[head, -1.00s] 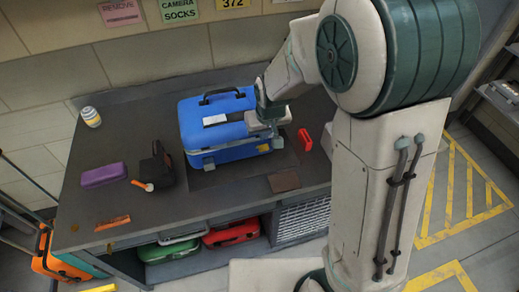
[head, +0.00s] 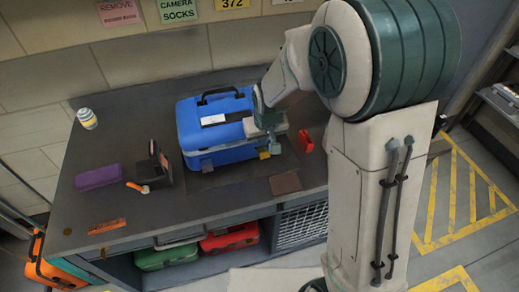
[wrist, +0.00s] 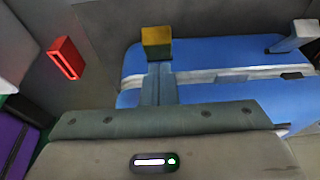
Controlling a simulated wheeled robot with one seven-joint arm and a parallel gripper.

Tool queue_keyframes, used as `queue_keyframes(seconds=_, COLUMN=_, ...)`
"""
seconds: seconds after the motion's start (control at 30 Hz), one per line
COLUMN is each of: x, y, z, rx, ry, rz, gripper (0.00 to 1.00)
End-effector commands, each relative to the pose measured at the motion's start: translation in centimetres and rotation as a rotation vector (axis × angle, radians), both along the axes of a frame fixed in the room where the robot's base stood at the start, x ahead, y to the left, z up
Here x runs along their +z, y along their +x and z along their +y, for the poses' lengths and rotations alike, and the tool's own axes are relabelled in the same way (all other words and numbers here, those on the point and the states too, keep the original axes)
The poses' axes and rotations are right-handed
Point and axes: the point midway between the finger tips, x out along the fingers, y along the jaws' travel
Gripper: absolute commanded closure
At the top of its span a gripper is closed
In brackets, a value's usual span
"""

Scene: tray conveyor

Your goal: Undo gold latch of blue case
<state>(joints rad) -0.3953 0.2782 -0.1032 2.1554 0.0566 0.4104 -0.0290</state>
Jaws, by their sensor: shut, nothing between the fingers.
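The blue case (head: 222,142) lies closed on the dark table, handle on top. Its gold latch (head: 264,155) is on the front face near the right corner and also shows in the wrist view (wrist: 157,40). The latch looks swung outward, but I cannot tell whether it is fully released. A pale latch (wrist: 296,36) shows farther along the same side in the wrist view. My gripper (head: 275,148) points down at the case's front right, and its fingers (wrist: 157,75) are shut and empty. The fingertips are right beside the gold latch; contact is unclear.
A red object (head: 305,141) stands right of the case, and a brown flat piece (head: 286,183) lies in front. A black device (head: 158,165), a purple case (head: 98,176) and a can (head: 87,118) are on the left. Green (head: 166,256) and red (head: 230,238) cases sit below.

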Motion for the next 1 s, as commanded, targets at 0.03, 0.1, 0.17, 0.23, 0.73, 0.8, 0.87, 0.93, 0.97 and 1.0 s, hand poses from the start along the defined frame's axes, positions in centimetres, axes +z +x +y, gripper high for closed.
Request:
queue_keyframes(seconds=0.03, x=-0.4, y=0.1, z=0.0, rx=0.000, ry=0.000, rz=0.000, gripper=1.00)
queue_keyframes(seconds=0.1, x=-0.7, y=0.2, z=0.0, rx=0.000, ry=0.000, rz=0.000, gripper=1.00)
queue_keyframes(seconds=0.17, x=-0.9, y=0.2, z=0.0, rx=0.000, ry=0.000, rz=0.000, gripper=1.00)
queue_keyframes(seconds=0.23, x=-1.1, y=0.3, z=0.1, rx=0.000, ry=0.000, rz=-0.001, gripper=1.00)
queue_keyframes(seconds=0.73, x=-2.1, y=0.6, z=0.1, rx=-0.001, ry=0.000, rz=0.000, gripper=1.00)
queue_keyframes(seconds=0.8, x=-2.1, y=0.6, z=0.1, rx=-0.001, ry=0.000, rz=0.000, gripper=1.00)
queue_keyframes(seconds=0.87, x=-1.9, y=0.6, z=0.1, rx=-0.001, ry=0.000, rz=0.000, gripper=1.00)
queue_keyframes(seconds=0.93, x=-1.6, y=0.6, z=0.1, rx=-0.001, ry=0.000, rz=0.000, gripper=1.00)
queue_keyframes(seconds=0.97, x=-1.3, y=0.6, z=0.1, rx=-0.001, ry=0.000, rz=0.000, gripper=1.00)
queue_keyframes(seconds=1.0, x=-1.0, y=0.6, z=0.1, rx=-0.001, ry=0.000, rz=0.000, gripper=1.00)
